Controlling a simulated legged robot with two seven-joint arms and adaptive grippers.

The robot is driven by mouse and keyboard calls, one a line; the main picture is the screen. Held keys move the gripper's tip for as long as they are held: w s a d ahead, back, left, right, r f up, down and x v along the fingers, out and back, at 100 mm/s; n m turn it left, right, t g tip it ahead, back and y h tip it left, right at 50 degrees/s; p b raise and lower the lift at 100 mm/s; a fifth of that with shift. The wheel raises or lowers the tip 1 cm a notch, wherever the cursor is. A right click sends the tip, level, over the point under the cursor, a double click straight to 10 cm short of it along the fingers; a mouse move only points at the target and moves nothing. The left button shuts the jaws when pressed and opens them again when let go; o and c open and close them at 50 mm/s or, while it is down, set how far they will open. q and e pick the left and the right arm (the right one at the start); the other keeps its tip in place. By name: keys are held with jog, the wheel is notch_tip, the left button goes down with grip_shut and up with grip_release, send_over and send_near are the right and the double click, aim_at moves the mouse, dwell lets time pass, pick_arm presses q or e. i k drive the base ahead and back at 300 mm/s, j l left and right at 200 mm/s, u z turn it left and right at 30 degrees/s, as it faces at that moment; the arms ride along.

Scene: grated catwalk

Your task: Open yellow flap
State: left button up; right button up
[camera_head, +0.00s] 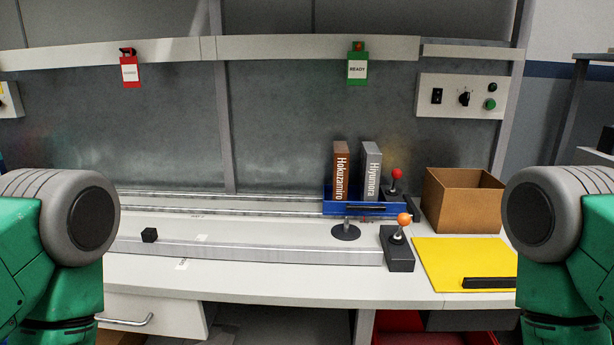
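The yellow flap (455,260) is a flat yellow panel lying on the right part of the white bench top. A black bar-shaped handle (489,283) sits at its front right corner. The flap looks flat and closed against the bench. My green and grey arms show at the left and right picture edges. Neither gripper is in view, and nothing of mine touches the flap. The right arm's grey joint stands in front of the area just right of the flap.
An open cardboard box (460,205) stands behind the flap. A black joystick box with an orange ball (399,252) is just left of it. A blue tray (362,208) holds two upright boxes. A small black cube (149,235) lies left. The bench's front middle is clear.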

aim_at(459, 265)
jog(key=z, duration=0.7)
